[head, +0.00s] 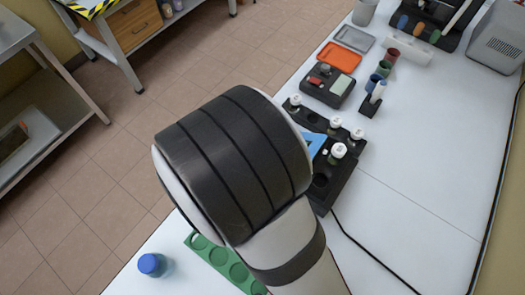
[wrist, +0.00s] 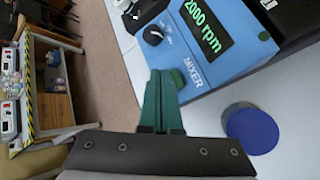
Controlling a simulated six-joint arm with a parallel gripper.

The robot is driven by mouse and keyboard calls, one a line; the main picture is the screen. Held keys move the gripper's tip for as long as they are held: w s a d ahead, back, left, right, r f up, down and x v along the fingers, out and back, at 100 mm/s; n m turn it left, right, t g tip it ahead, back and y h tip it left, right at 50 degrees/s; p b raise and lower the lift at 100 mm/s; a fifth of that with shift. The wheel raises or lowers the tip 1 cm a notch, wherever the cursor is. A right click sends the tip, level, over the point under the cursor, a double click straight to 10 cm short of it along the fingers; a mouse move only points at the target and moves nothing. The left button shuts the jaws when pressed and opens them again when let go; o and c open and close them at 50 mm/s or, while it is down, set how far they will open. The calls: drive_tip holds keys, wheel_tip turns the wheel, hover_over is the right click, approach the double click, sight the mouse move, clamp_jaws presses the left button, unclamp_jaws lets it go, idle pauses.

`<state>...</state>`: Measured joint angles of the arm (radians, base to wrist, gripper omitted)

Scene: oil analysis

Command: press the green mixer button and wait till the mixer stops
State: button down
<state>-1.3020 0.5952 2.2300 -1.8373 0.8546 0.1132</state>
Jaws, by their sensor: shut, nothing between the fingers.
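The blue mixer (wrist: 215,50) fills the upper part of the wrist view. Its lit display reads 2000 rpm, and a black knob (wrist: 153,35) sits left of it. The green button (wrist: 178,78) is on the panel near the MIXER label, partly covered by my fingertips. My gripper (wrist: 162,74) is shut and empty, with its tips at the button; I cannot tell whether they touch it. In the head view my arm hides the gripper and most of the mixer; only a blue corner (head: 315,143) shows beside it.
A blue-capped container (wrist: 250,129) stands right of my fingers; a blue cap also shows in the head view (head: 152,264). A green holder (head: 215,256) lies near it. A black rack with white-capped vials (head: 338,150) is right of my arm. The table's right side is mostly clear.

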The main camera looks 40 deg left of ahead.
idle(0.4)
drive_tip(key=shift+f, duration=0.45)
drive_tip(key=shift+f, duration=0.45)
idle(0.4)
drive_tip(key=shift+r, duration=0.9)
drive_tip(key=shift+r, duration=2.5)
